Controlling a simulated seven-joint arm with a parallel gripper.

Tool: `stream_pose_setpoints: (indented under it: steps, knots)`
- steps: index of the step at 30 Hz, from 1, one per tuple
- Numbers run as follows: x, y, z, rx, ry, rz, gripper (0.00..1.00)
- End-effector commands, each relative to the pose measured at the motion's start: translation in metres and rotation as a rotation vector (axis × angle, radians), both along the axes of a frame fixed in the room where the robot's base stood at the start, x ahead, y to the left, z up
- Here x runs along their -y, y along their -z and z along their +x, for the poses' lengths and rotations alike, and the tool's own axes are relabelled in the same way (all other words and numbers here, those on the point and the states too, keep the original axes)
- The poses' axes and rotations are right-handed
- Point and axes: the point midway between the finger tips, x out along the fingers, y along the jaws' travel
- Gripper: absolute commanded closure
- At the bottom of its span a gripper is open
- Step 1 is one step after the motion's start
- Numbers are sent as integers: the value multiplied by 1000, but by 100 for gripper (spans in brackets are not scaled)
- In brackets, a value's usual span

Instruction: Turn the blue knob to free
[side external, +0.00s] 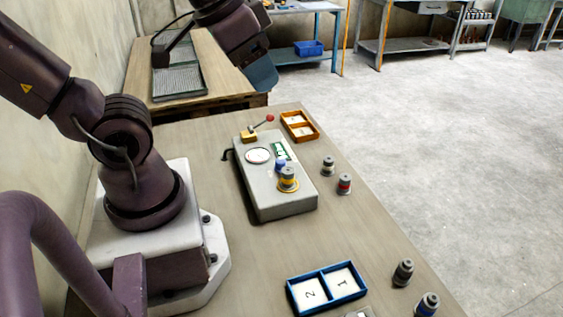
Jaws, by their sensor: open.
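A grey control box (275,200) lies on the table in front of my arm's base. A small blue knob (280,163) shows on its top, partly behind a grey knob with yellow bands (288,177). Its setting is too small to read. A round white dial (258,155) and a green-and-white label (281,150) are beside it. A blue-banded grey cylinder (427,304) stands loose at the front right edge. A blue-grey part that seems to be my gripper (263,76) is at the top, apart from the box; its fingers are hard to make out.
An orange two-part tray (299,126) and a blue tray with cards 1 and 2 (326,288) lie on the table. Yellow-banded (328,166), red-banded (344,184) and dark (403,272) cylinders stand near the right edge.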

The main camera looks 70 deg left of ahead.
Motion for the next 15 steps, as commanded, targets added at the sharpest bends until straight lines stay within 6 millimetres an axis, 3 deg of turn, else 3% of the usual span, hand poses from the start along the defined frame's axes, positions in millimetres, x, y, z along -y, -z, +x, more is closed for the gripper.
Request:
stream_pose_setpoints:
  steps: [4, 7, 11, 15]
  knots:
    - [-32, 29, 10, -165, -144, 34, 48]
    - [-58, 52, 19, -296, -142, 75, 48]
    - [-88, 84, 29, -442, 3, 100, 48]
    - [-112, 119, 39, -528, 273, 82, 48]
